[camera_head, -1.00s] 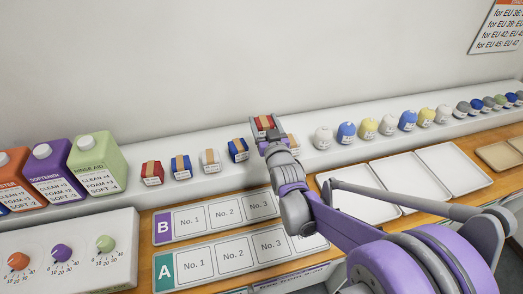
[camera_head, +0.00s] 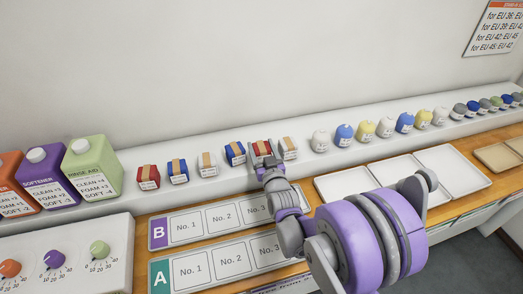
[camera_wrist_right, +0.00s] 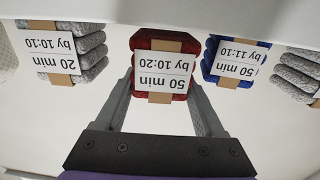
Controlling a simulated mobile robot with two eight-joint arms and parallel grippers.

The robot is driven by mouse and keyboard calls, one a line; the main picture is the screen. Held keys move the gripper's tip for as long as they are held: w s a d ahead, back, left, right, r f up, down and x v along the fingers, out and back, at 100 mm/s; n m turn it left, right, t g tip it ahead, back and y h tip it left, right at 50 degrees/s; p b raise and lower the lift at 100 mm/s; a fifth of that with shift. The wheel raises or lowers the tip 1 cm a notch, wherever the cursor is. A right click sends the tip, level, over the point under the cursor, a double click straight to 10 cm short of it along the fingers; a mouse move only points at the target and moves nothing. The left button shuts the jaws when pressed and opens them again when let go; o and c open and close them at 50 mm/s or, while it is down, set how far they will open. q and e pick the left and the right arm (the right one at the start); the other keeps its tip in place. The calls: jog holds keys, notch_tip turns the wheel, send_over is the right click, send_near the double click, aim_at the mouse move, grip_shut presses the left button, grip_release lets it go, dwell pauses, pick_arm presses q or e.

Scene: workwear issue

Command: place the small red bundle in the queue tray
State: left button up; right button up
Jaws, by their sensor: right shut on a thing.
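A red bundle (camera_head: 261,147) with a tan band is held between the fingers of my right gripper (camera_head: 263,158), in line with the row of bundles on the white ledge. In the right wrist view the red bundle (camera_wrist_right: 163,62) sits between both fingers, with a label reading "50 min by 10:20". I cannot tell whether it touches the ledge. Another red bundle (camera_head: 148,177) stands at the left end of the row. No tray is legibly marked as the queue tray; white trays (camera_head: 343,187) lie on the wooden counter to the right. My left gripper is not in view.
A blue bundle (camera_head: 235,153) and a grey bundle (camera_head: 289,148) stand close on either side of the held one. Numbered boards B (camera_head: 158,233) and A (camera_head: 160,278) lie in front.

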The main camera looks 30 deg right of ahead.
jog(key=shift+f, duration=0.2)
jog(key=shift+f, duration=0.25)
jog(key=o, duration=1.5)
jog(key=shift+s, duration=0.1)
